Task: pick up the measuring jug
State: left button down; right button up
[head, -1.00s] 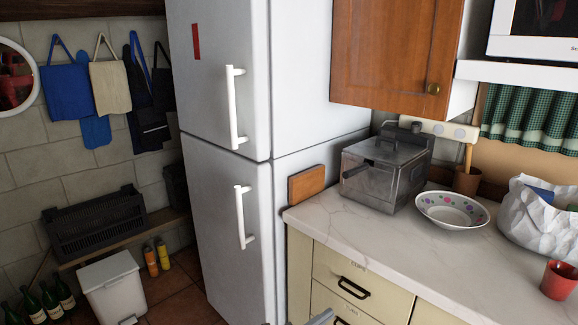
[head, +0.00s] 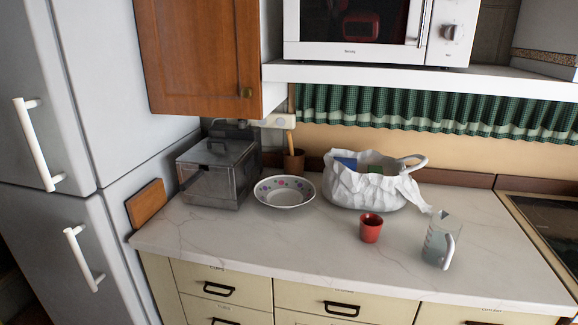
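The measuring jug (head: 437,243) is clear, with markings on its side and a pale handle on its right. It stands upright on the right part of the white marble-like counter (head: 330,255), near the front edge. A red cup (head: 371,228) stands to its left, apart from it. Neither of my grippers shows in the head view.
A crumpled white bag (head: 365,190) with things in it stands behind the cup. A dotted bowl (head: 284,192) and a metal fryer (head: 217,172) stand further left. A shelf with a microwave (head: 375,32) overhangs the back. A stove (head: 550,225) adjoins at right. The front middle counter is clear.

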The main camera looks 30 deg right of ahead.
aim_at(443, 230)
jog(key=z, duration=1.95)
